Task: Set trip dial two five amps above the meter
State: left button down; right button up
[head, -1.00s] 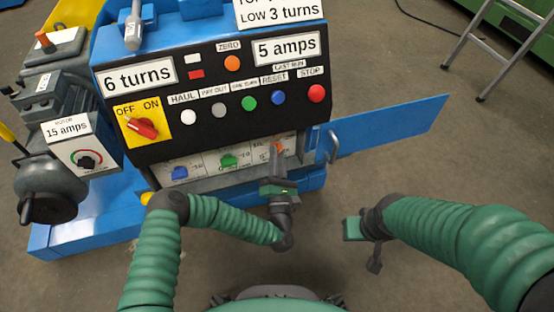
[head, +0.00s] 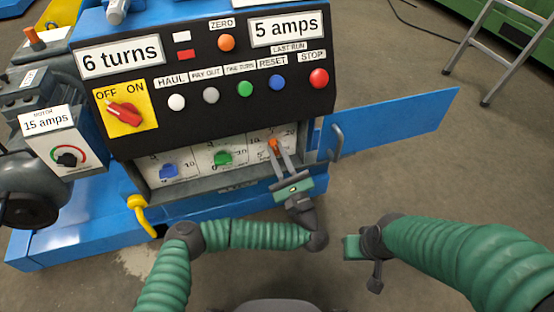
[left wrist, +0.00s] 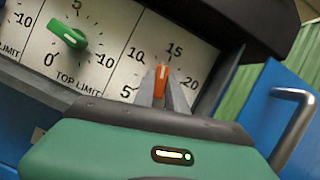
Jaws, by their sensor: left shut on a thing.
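The orange knob (head: 273,144) is on the right dial (head: 289,139) of the low panel. It also shows in the left wrist view (left wrist: 162,82), its white line pointing between 10 and 15. My left gripper (head: 276,154) is shut on the knob, a finger on each side. The scale there runs 5, 10, 15, 20. A motor meter box (head: 61,151) at left has a label (head: 46,119) reading 15 amps. The last-run sign (head: 286,28) reads 5 amps. My right gripper (head: 352,247) hangs away from the panel; its fingers are not clear.
A blue knob (head: 169,171) and a green knob (head: 223,158) sit left of the orange one. A blue door (head: 400,123) with a grey handle (head: 337,142) stands open at right. Several buttons and a red switch (head: 124,113) are above.

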pick_arm(q)
jog(key=n+g+y+b, duration=0.1)
jog(key=n, duration=0.1)
jog(key=f+n+y+b, duration=0.1)
jog(key=n+b, duration=0.1)
jog(key=n, duration=0.1)
jog(key=shift+d+g, duration=0.15)
jog(key=shift+g, duration=0.25)
jog(key=n+g+b, duration=0.1)
jog(key=n, duration=0.1)
jog(key=shift+r+n+y, duration=0.15)
jog(key=shift+n+y, duration=0.15)
jog(key=shift+n, duration=0.1)
jog(key=n, duration=0.1)
jog(key=n+g+b, duration=0.1)
jog(key=shift+r+n, duration=0.2)
jog(key=shift+n, duration=0.2)
jog(key=shift+r+n+g+y, duration=0.1)
jog(key=shift+n+g+y, duration=0.35)
jog(key=shift+n, duration=0.85)
jog(key=shift+g, duration=0.25)
jog(key=c, duration=1.4)
grip_release()
jog(key=shift+o, duration=0.2)
jog(key=shift+r, duration=0.1)
